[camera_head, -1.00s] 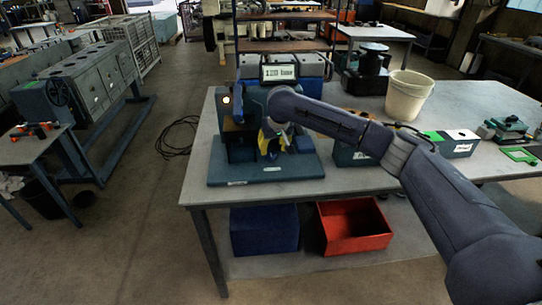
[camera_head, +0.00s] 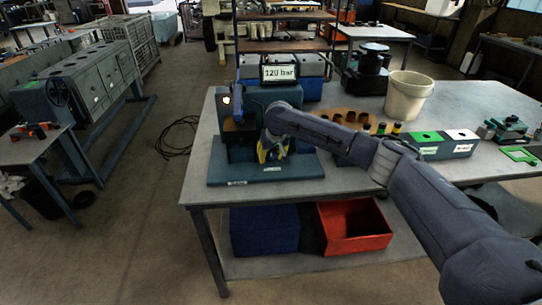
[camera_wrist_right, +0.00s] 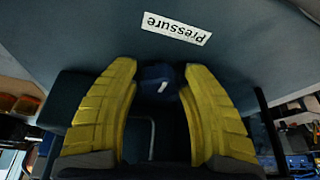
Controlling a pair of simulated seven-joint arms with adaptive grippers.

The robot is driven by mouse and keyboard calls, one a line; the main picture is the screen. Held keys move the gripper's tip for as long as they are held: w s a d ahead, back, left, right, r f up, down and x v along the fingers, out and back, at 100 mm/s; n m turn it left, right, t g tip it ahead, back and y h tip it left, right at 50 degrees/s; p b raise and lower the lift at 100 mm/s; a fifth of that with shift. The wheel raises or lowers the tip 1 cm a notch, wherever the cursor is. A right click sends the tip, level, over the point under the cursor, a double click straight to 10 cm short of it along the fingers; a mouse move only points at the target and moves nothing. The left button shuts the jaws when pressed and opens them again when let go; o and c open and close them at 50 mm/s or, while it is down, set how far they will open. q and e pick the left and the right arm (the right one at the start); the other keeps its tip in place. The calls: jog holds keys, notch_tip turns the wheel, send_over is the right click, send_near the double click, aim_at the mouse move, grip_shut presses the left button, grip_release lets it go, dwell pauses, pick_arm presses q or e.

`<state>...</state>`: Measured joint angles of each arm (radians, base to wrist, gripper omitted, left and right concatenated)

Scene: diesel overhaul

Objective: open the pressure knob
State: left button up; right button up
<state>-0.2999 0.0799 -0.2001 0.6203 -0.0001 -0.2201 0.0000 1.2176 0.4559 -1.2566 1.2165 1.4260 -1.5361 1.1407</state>
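The blue-green test stand (camera_head: 218,163) stands on the near left part of the table, with a screen (camera_head: 280,72) on top that reads "120 bar". In the right wrist view the pressure knob (camera_wrist_right: 157,78) is dark blue, with a white mark, below an upside-down "Pressure" label (camera_wrist_right: 177,28). My right gripper (camera_head: 270,153) is at the front of the stand. Its yellow fingers, also in the right wrist view (camera_wrist_right: 160,75), lie against both sides of the knob. In the head view my gripper and arm hide the knob. My left gripper is not in view.
A cream bucket (camera_head: 407,97) stands behind my right arm. A green-and-white-topped box (camera_head: 445,147) and several small parts lie to the right. A red bin (camera_head: 353,228) and a blue bin (camera_head: 264,230) sit below the table.

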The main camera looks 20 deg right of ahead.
jog(key=c, duration=0.9)
jog(key=shift+r+n+y, duration=0.1)
jog(key=shift+n+y, duration=0.2)
jog(key=shift+n, duration=0.4)
jog(key=o, duration=1)
